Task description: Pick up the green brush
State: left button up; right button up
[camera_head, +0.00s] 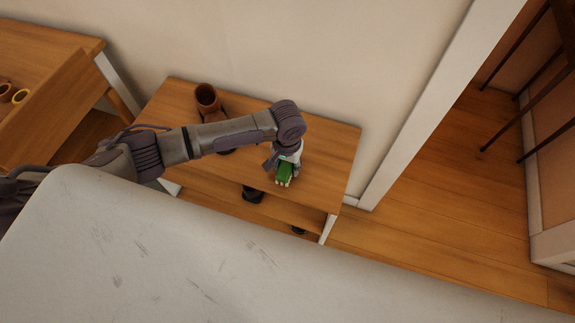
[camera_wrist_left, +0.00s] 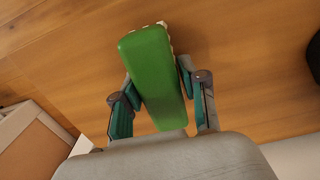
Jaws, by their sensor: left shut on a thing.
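The green brush (camera_head: 284,173) is at my left gripper, over the small wooden table (camera_head: 335,150) in the head view. In the left wrist view the brush (camera_wrist_left: 155,75) is a green block with pale bristles showing along its far edge. My left gripper (camera_head: 282,166) is shut on it, with one finger on each side; the gripper also shows in the left wrist view (camera_wrist_left: 158,95). I cannot tell whether the brush touches the tabletop or hangs just above it. My right gripper is not in view.
A brown vase (camera_head: 207,97) stands at the table's back left, partly behind my left arm. A dark object (camera_head: 252,194) shows below the table's front. Another wooden table (camera_head: 50,50) with brown and yellow cups is at far left. A white wall post (camera_head: 440,100) stands to the right.

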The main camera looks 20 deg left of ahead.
pick_arm(q)
notch_tip(320, 180, up, 4)
jog(key=shift+w+f, duration=0.1)
jog(key=d+r, duration=0.7)
jog(key=d, duration=0.4)
jog(key=shift+w+d, duration=0.25)
jog(key=shift+d, duration=0.1)
